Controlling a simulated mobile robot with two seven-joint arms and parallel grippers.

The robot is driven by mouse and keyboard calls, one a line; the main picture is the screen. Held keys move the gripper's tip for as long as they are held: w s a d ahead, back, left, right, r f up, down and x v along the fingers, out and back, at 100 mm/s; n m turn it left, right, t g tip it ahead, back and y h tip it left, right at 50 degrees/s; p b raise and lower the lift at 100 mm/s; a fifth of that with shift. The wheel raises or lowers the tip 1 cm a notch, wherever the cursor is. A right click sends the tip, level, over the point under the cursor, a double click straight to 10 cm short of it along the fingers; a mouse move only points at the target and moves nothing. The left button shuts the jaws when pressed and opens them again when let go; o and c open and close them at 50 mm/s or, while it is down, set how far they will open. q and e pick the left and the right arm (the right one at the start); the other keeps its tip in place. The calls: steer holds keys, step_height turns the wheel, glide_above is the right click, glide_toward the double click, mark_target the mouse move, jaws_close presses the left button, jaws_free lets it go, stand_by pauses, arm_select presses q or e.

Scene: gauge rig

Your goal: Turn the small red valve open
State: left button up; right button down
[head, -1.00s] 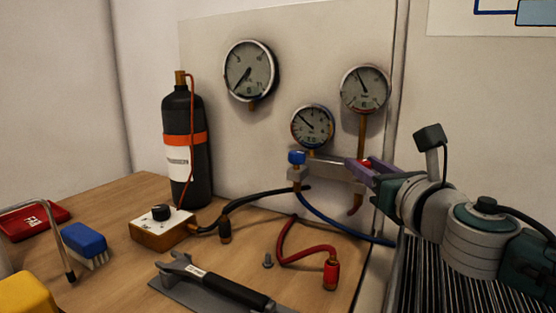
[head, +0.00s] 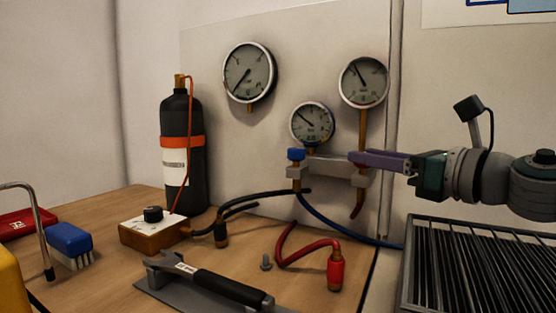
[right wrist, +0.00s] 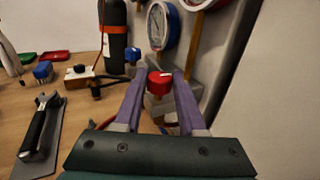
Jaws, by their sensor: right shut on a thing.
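The small red valve (right wrist: 159,83) is a round red knob with a white mark, on the grey manifold block (head: 330,166) below the gauges. In the head view it is hidden behind my purple fingers. My right gripper (head: 360,158) reaches in from the right at the manifold's right end. In the right wrist view my right gripper (right wrist: 160,76) has one finger on each side of the red knob and is shut on it. A blue valve (head: 296,154) sits at the manifold's left end. My left gripper is not in view.
Gauges hang on the panel above the manifold, such as the large one (head: 249,73). A black cylinder (head: 182,150) stands left. A ribbed grille (head: 470,265) lies below my arm.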

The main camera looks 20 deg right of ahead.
steer(key=c, duration=0.5)
jaws_free()
steer(key=v, duration=0.8)
steer(key=shift+s+b, duration=0.35)
steer(key=shift+b, duration=0.05)
steer(key=shift+s+d, duration=0.2)
steer(key=shift+s, duration=0.4)
steer(key=shift+r, duration=0.1)
